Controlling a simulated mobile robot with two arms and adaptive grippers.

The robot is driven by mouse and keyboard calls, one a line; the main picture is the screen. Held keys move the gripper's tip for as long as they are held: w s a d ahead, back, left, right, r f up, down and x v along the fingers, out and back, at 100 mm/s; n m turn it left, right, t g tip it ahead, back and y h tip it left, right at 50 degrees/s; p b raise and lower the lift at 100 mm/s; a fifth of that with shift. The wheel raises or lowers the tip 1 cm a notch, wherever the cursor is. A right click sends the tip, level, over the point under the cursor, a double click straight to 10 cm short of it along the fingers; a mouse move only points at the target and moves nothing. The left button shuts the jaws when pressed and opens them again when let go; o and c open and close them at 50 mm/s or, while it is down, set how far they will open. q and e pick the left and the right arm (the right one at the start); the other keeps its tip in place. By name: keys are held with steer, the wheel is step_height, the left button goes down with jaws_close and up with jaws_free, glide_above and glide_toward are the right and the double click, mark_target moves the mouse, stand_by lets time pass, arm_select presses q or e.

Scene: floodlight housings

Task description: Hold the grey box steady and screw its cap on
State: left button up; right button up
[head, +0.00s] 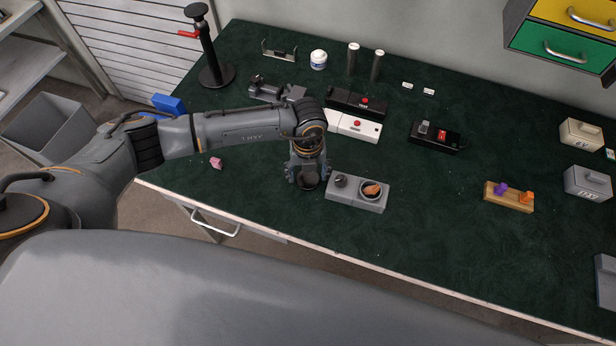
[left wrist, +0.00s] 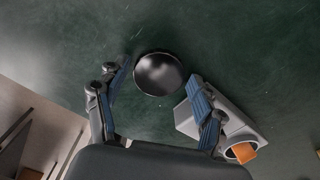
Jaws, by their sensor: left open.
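The grey box (head: 357,205) lies on the green table near its front edge. The box also shows at the right of the left wrist view (left wrist: 187,118), partly behind a finger. My left gripper (head: 308,180) points down just left of the box, open. In the left wrist view, a round, shiny black disc (left wrist: 159,73), seemingly the cap, lies between its spread fingers, apart from the box. I cannot tell whether the fingers touch it. My right gripper is not in view.
A white switch box (head: 352,127) and a black one (head: 436,137) stand behind. A wooden block (head: 508,198) with purple and orange knobs is to the right. A small pink piece (head: 216,163) lies left. The table between the grey box and wooden block is clear.

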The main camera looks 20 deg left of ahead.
mark_target(309, 179)
arm_select(q)
steer(key=shift+c, duration=0.2)
steer(key=c, duration=0.6)
steer(key=shift+r+b, duration=0.4)
steer(key=shift+r, duration=0.05)
step_height(309, 179, up, 2)
steer(key=shift+s+d+r+b, duration=0.1)
steer(key=shift+d+r+b, duration=0.1)
steer(key=shift+b, duration=0.65)
steer(key=s+d+r+b, duration=0.2)
steer(key=s+d+r, duration=0.2)
steer(key=s+r, duration=0.1)
steer(key=s+d+r+b, duration=0.2)
steer(key=s+d+r, duration=0.2)
steer(key=s+d, duration=0.1)
steer(key=shift+d+r, duration=0.1)
steer(key=shift+r, duration=0.3)
